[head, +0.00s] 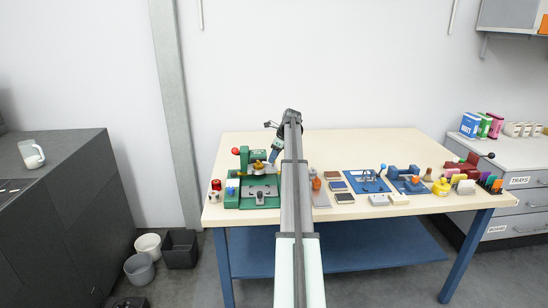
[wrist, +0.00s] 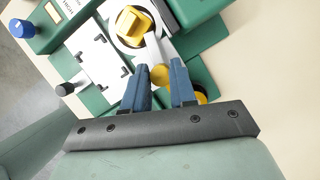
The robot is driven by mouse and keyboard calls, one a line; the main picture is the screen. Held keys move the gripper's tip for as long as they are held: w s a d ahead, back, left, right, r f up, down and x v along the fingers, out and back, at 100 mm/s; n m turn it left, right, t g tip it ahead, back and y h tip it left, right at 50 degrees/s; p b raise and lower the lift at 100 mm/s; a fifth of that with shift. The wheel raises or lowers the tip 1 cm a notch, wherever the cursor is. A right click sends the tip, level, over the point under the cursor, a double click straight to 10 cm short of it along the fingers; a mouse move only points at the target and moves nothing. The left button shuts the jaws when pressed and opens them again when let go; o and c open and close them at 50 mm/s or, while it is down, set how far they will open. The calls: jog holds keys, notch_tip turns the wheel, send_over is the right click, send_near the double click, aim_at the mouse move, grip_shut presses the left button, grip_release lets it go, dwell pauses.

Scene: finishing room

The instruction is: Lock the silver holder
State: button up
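The green machine (head: 231,199) stands at the left end of the table. In the wrist view, a round silver holder (wrist: 117,42) carries a yellow block-like knob (wrist: 134,24). A silver lever (wrist: 159,46) runs from beside it to a yellow end (wrist: 160,75) between the blue fingers of my gripper (wrist: 160,67). The fingers stand apart on either side of this end. I cannot tell whether they press on it or only surround it. In the head view my gripper (head: 276,151) is just right of the machine, and my arm hides part of the area.
Beside the holder is a white plate (wrist: 98,65) with black corner marks. A blue knob (wrist: 22,29) and a black knob (wrist: 66,89) stand at the machine's edge. Blue fixtures (head: 366,182) and small blocks line the front of the table to the right. The table's back is clear.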

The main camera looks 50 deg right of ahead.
grip_shut()
jog(key=shift+d+n, duration=0.15)
jog(key=shift+n, duration=0.45)
jog(key=shift+n+g+y, duration=0.3)
jog(key=shift+n+y, duration=0.3)
jog(key=shift+n, duration=0.3)
jog(key=o, duration=0.5)
grip_release()
jog(key=v, duration=1.3)
jog(key=shift+r, duration=0.4)
jog(key=shift+s, duration=0.1)
